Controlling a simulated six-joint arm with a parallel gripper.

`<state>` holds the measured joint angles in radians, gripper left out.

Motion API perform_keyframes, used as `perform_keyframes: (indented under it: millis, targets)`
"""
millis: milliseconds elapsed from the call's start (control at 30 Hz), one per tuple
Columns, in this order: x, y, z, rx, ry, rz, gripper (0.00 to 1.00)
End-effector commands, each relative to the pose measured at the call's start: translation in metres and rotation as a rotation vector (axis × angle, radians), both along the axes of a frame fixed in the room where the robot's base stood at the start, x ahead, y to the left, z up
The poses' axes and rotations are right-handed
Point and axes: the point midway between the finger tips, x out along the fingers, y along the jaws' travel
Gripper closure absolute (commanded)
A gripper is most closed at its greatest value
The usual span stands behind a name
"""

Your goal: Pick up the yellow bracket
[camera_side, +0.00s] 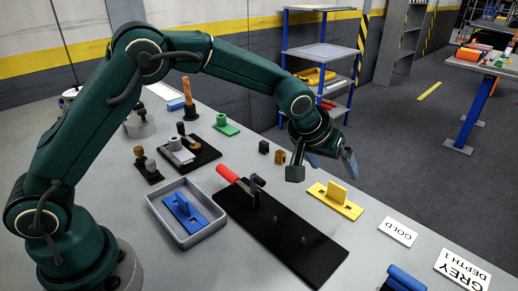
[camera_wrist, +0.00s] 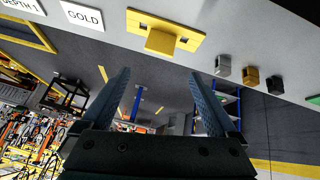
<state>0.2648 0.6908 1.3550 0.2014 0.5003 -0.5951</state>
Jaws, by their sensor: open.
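The yellow bracket (camera_side: 336,199) lies on the grey table, with a flat base and an upright plate, near the table's far edge. It also shows in the wrist view (camera_wrist: 163,33), at the top centre, beyond my fingertips. My gripper (camera_side: 323,168) is open and empty, above and a little left of the bracket in the side view. In the wrist view my gripper (camera_wrist: 157,80) shows two blue fingers spread wide apart, with nothing between them. The gripper is apart from the bracket.
A black plate with a red-handled clamp (camera_side: 285,238) lies left of the bracket. A grey tray (camera_side: 157,211) holds a blue bracket (camera_side: 184,213). Small black and gold blocks (camera_side: 280,157) stand behind. A GOLD card (camera_side: 398,232) lies to the right, with bare table between.

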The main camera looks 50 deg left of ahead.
Motion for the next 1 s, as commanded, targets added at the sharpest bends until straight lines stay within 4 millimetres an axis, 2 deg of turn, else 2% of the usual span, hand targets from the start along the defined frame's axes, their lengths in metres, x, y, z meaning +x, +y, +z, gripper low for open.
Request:
perform_keyframes:
  millis: [33, 100, 500, 700, 1000]
  targets:
    - [-0.003, -0.002, -0.011, 0.006, 0.023, -0.007, 0.06]
    - [-0.005, -0.004, -0.02, 0.011, 0.042, -0.012, 0.06]
    - [0.012, -0.008, -0.053, 0.012, 0.047, -0.015, 0.06]
    - [0.019, -0.008, -0.063, 0.012, 0.045, -0.016, 0.06]
    - [0.02, -0.008, -0.064, 0.011, 0.044, -0.016, 0.06]
